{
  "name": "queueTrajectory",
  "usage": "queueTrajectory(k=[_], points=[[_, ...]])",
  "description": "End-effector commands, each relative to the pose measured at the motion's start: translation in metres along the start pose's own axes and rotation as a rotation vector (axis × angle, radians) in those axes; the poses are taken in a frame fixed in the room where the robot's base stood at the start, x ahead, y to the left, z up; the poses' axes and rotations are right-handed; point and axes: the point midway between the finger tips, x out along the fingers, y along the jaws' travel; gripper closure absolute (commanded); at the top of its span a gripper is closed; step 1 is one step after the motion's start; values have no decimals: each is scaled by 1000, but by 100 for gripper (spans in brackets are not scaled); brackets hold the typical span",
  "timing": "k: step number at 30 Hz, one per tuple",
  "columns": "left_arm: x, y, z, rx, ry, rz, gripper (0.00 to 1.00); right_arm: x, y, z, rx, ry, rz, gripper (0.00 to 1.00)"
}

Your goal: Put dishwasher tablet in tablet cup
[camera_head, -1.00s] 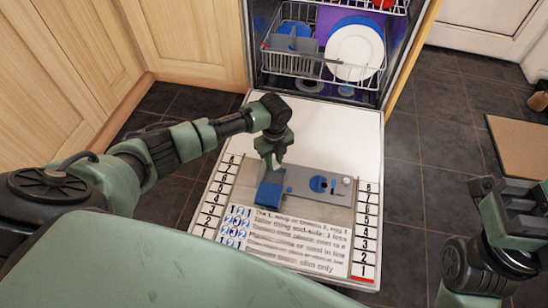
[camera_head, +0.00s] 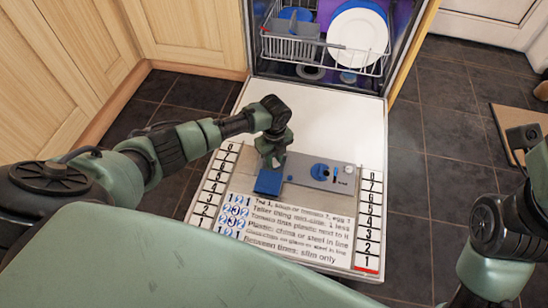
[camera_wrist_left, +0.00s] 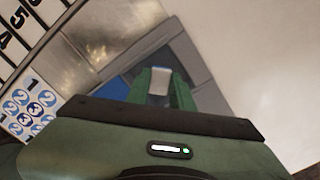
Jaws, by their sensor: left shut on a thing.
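My left gripper (camera_head: 272,160) is over the grey dispenser panel (camera_head: 312,166) on the inner face of the open dishwasher door. In the left wrist view, its two green fingers (camera_wrist_left: 160,78) are shut on a small pale block, the dishwasher tablet (camera_wrist_left: 157,84). The blue flap (camera_head: 268,182) is just in front of the gripper in the head view and partly shows beside the fingers in the wrist view (camera_wrist_left: 115,90). The tablet cup's opening is hidden behind the gripper, and I cannot tell whether the tablet touches the cup.
A blue round cap (camera_head: 320,172) is on the panel to the right. A printed label (camera_head: 290,220) covers the door's near part. The lower rack (camera_head: 300,50) holds plates behind the door. Wooden cupboards (camera_head: 190,35) stand at the left. My right arm is at the right edge.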

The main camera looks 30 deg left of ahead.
Motion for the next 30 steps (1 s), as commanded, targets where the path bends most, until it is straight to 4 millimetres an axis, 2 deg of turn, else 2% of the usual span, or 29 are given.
queueTrajectory(k=[10, 11, 13, 14, 18, 20, 21, 30], points=[[2, 0, 0, 0, 0, 0, 100, 2, 0, -1, -1, 4, -4, 68], [2, 0, 0, 0, 0, 0, 75, 2, 0, -1, -2, 5, -4, 68], [2, 0, 0, 0, 0, 0, 55, 2, 0, -1, -2, 6, -5, 68], [2, 0, 0, 0, 0, 0, 52, 2, 0, -1, -2, 6, -6, 68], [2, 0, 0, 0, 0, 0, 52, 2, -1, -2, -2, 7, -9, 68], [2, 0, 0, 0, 0, 0, 66, 1, -1, -2, -2, 7, -10, 68], [2, 0, 0, 0, 0, 0, 68, 1, -1, -2, -2, 7, -10, 68], [2, 0, 0, 0, 0, 0, 68, 1, -1, -2, -3, 6, -11, 68]])
